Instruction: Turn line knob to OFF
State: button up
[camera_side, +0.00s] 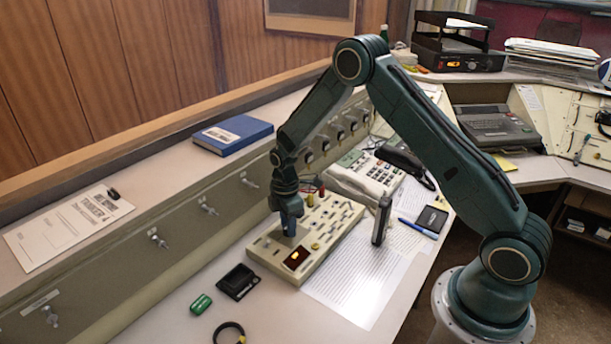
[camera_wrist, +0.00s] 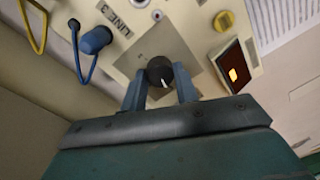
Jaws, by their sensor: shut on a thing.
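The line knob (camera_wrist: 159,71) is a small dark round knob with a white pointer mark, on a grey plate (camera_wrist: 183,42) of the beige console panel (camera_side: 330,232). In the side view my gripper (camera_side: 289,226) points down over the near left end of the panel and hides the knob. I cannot make out an OFF mark.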

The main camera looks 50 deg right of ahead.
dwell(0.4)
jog(key=o, duration=1)
jog(key=shift+r, duration=0.1)
jog(key=r, duration=1.3)
jog(key=shift+w+d+r, duration=0.15)
jog(key=shift+w+r, duration=0.15)
